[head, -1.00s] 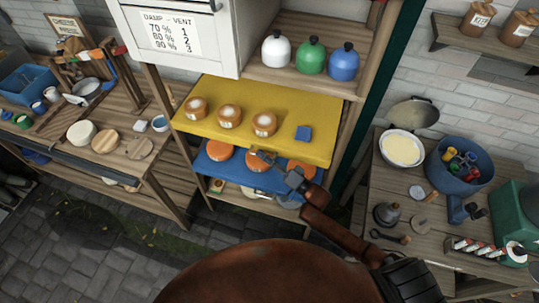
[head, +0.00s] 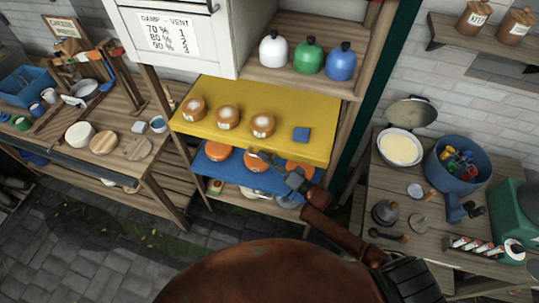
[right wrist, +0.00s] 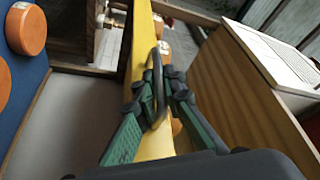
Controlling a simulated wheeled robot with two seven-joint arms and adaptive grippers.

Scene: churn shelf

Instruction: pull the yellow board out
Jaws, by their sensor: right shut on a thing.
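The yellow board (head: 284,101) is a shelf board below the white cabinet. My right gripper (head: 262,156) is at the board's front edge, just above the blue board. In the right wrist view the gripper (right wrist: 158,88) is shut on a dark loop handle (right wrist: 158,82) on the yellow board's edge (right wrist: 140,55). The fingers partly hide the handle. My left gripper is out of view.
Below lies a blue board (head: 205,165) with orange rounds (head: 218,151). White, green and blue domed items (head: 310,60) stand on the shelf behind. A right-hand table (head: 404,183) holds a pan and a blue tub (head: 456,167). Paved floor (head: 95,240) is clear at the front left.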

